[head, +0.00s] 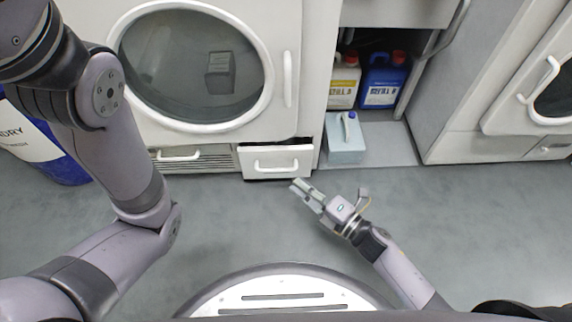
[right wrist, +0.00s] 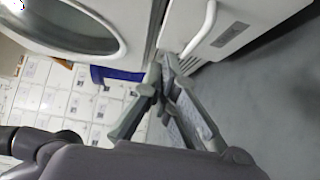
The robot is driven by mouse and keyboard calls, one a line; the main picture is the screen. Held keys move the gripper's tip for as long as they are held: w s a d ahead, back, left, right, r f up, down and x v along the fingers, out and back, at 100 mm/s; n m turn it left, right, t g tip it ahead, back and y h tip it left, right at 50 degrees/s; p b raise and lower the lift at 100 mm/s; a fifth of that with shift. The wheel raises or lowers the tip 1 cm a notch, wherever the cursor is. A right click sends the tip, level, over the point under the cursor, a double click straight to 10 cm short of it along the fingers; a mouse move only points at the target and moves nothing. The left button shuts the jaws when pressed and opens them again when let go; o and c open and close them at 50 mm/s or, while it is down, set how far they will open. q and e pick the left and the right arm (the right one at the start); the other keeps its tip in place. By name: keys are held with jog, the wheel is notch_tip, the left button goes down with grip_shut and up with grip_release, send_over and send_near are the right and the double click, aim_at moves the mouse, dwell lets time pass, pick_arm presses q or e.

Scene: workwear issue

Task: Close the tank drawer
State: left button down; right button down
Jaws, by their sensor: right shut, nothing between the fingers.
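The tank drawer (head: 278,163) is a small white drawer with a bar handle, low on the white machine (head: 190,60), right of a grey vent grille. It stands slightly out, with a dark gap along its top edge. My right gripper (head: 299,190) is shut and empty, low over the floor just in front of the drawer's right part, apart from it in the head view. In the right wrist view the fingertips (right wrist: 164,64) are together, near the drawer front (right wrist: 225,25) and its white handle. My left arm crosses the left side; its gripper is out of frame.
A light blue jug (head: 345,140) stands right of the drawer, before a white and a blue canister (head: 384,80) in the open bay. A second machine (head: 530,90) stands at right. A blue-white drum (head: 45,150) stands at left. The grey floor in front is clear.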

jog(key=w+a+b, duration=0.1)
jog(key=w, duration=0.1)
jog(key=w+a+b, duration=0.1)
jog(key=w, duration=0.2)
jog(key=w+a+b, duration=0.1)
jog(key=w+b, duration=0.1)
jog(key=shift+w+a, duration=0.4)
